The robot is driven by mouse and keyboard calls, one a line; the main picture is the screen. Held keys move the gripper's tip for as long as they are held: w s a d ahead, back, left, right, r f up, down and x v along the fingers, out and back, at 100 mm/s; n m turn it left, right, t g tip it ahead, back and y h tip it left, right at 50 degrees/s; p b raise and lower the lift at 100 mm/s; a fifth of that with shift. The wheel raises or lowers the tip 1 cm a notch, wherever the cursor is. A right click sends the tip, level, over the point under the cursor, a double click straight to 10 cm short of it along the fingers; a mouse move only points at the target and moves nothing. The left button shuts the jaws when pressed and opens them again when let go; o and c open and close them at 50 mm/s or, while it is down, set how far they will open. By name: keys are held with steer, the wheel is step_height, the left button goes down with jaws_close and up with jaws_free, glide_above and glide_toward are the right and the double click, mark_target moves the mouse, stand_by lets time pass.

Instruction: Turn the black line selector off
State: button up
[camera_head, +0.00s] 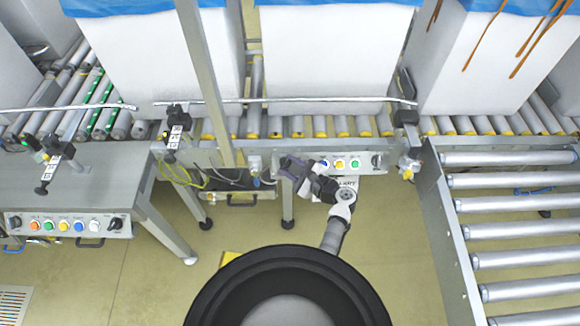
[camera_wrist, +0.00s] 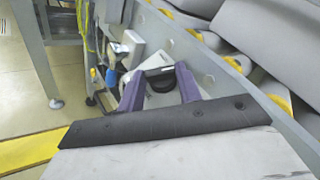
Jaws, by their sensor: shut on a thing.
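The near-side control panel (camera_head: 348,163) under the roller conveyor carries coloured buttons, with a black selector (camera_head: 377,161) at its right end. The knob's exact setting cannot be read.
Large white boxes (camera_head: 325,50) stand on the rollers behind the panel. A second control panel (camera_head: 70,225) sits at the left, with its own black knob (camera_head: 115,223). A roller ramp (camera_head: 510,194) bounds the right. Yellow cables (camera_head: 178,172) hang left of my gripper.

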steer(key=n+g, duration=0.4)
steer(key=shift+w+d+r+y+p, duration=0.15)
steer(key=shift+w+r+y+p, duration=0.1)
steer(key=shift+r+y+p, duration=0.1)
steer(key=shift+w+n+g, duration=0.1)
steer(key=shift+n+g, duration=0.8)
steer(key=shift+n, duration=0.1)
steer(key=shift+g, duration=0.3)
steer(key=o, duration=1)
